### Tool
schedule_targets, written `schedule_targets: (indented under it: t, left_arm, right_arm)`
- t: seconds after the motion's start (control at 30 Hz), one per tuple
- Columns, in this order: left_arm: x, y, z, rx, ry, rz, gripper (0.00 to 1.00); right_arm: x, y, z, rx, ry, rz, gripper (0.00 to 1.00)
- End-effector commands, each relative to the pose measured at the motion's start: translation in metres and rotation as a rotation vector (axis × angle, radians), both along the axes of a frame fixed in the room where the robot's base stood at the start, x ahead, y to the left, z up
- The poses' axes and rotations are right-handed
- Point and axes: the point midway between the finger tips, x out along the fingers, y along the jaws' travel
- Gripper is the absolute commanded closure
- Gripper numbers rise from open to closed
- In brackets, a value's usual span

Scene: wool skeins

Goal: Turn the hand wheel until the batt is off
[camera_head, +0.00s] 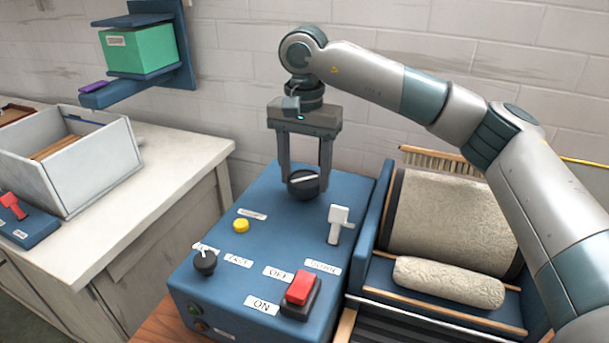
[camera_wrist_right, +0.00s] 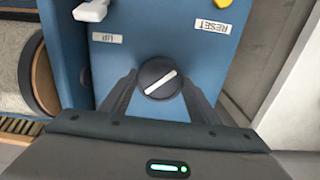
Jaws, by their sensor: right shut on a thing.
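The round black hand wheel (camera_head: 303,185) with a white line across it sits at the back of the blue control box (camera_head: 264,212). My right gripper (camera_head: 304,178) comes down over it from above, with a finger on either side, shut on the wheel. In the right wrist view the wheel (camera_wrist_right: 160,79) lies between the two dark fingertips (camera_wrist_right: 160,84). A pale wool batt (camera_head: 448,282) lies as a roll in front of the large wool-covered drum (camera_head: 450,222) on the blue machine to the right. My left gripper is not in view.
The box carries a red rocker switch (camera_head: 300,290), a white lever (camera_head: 338,222), a yellow button (camera_head: 241,226) and a black knob (camera_head: 204,260). A brush (camera_head: 442,160) lies behind the drum. A grey bin (camera_head: 72,165) and a red-levered blue box (camera_head: 22,222) stand on the left counter. A green box (camera_head: 138,50) is on a shelf.

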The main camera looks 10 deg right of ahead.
Motion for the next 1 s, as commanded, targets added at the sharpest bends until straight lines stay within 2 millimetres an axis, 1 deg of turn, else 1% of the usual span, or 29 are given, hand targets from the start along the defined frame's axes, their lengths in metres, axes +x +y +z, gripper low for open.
schedule_targets:
  t: [0.3,0.5,0.7,1.0]
  left_arm:
    - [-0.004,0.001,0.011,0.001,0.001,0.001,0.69]
    - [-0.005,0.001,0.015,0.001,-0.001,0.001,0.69]
    - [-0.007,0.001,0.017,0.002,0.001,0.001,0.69]
    - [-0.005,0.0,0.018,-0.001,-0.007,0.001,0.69]
  right_arm:
    - [0.001,0.0,0.002,0.002,-0.005,0.286,0.67]
    - [0.001,0.0,0.002,0.001,-0.004,0.426,0.67]
    - [0.001,0.0,0.002,0.001,-0.004,0.508,0.67]
    - [0.001,0.0,0.002,0.001,-0.005,0.539,0.67]
